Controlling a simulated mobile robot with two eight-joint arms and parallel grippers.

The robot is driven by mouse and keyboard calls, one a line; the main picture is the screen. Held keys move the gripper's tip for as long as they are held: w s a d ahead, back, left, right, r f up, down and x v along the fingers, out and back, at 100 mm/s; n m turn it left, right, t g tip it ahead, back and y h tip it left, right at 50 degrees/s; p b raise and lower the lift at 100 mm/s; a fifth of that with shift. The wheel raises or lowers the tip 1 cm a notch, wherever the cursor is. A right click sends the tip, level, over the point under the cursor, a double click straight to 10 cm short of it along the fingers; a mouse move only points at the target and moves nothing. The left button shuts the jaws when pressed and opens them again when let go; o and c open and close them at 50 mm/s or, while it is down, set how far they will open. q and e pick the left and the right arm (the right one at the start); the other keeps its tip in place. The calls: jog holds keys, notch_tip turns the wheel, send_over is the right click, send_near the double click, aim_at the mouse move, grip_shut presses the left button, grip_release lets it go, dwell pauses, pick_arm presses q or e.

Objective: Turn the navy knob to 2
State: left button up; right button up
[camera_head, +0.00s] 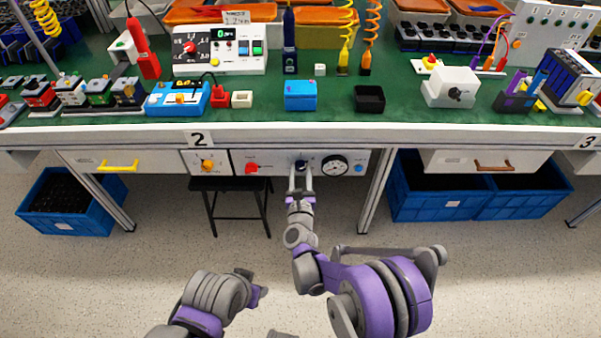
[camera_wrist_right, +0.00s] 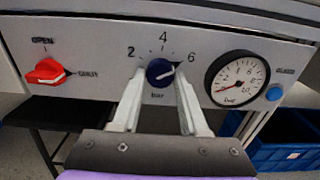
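The navy knob (camera_wrist_right: 160,72) sits on a white panel (camera_wrist_right: 85,50) under the worktable, with the marks 2, 4 and 6 around its top and "bar" below. A white line on the knob points right and slightly up, toward the 6 side. My right gripper (camera_wrist_right: 160,80) is at the knob, with one finger on each side. The fingers look open, with small gaps to the knob; contact is hard to tell. In the head view the right gripper (camera_head: 301,172) largely covers the knob (camera_head: 300,164).
A red knob (camera_wrist_right: 46,72) with an OPEN mark is left of the navy knob. A round gauge (camera_wrist_right: 237,80) and a blue button (camera_wrist_right: 274,93) are to the right. A black stool (camera_head: 231,186) stands below left; blue crates (camera_head: 430,206) stand right. The floor in front is clear.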

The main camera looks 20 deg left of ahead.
grip_shut()
jog(key=shift+n, duration=0.3)
jog(key=n, duration=1.6)
jog(key=shift+d, duration=0.1)
jog(key=n, duration=0.7)
jog(key=shift+r+p, duration=0.1)
jog(key=shift+p, duration=0.25)
